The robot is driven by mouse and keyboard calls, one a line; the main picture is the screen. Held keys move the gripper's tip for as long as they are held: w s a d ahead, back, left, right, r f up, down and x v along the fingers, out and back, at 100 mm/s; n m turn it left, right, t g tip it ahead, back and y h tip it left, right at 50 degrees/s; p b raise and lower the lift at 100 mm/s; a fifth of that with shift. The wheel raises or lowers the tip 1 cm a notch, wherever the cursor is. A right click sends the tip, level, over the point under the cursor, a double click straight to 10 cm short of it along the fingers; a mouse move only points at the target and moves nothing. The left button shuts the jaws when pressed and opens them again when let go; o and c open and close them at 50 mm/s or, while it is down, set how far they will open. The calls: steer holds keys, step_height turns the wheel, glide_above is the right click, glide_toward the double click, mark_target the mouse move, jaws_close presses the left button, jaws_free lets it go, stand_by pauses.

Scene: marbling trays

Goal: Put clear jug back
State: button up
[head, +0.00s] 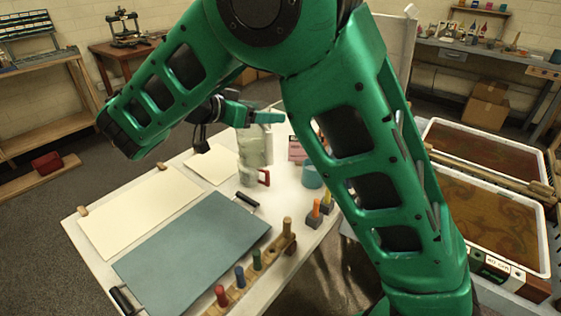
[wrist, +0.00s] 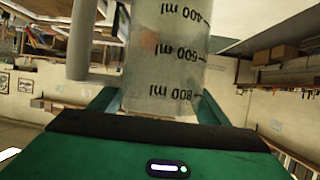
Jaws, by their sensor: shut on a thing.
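A pale jug handle stands out at the left in the wrist view. I cannot tell for sure whether the jug's base touches anything; a small pale vessel with a red handle (head: 264,179) shows just below it.
On the white table (head: 178,241) lie a blue-grey board (head: 190,255), cream sheets (head: 140,212) and a wooden rack with coloured pegs (head: 256,262). A teal cup (head: 312,177) stands right of the jug. Marbling trays (head: 490,220) are at the right. My arm hides the middle.

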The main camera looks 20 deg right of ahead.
mark_target(263, 134)
steer(key=w+d+f, duration=0.4)
steer(key=d+f, duration=0.5)
steer(key=f, duration=0.1)
steer(key=shift+w+d+f, duration=0.15)
steer(key=shift+f, duration=0.55)
steer(key=o, duration=2.1)
steer(key=v, duration=1.2)
steer(key=shift+r, duration=0.45)
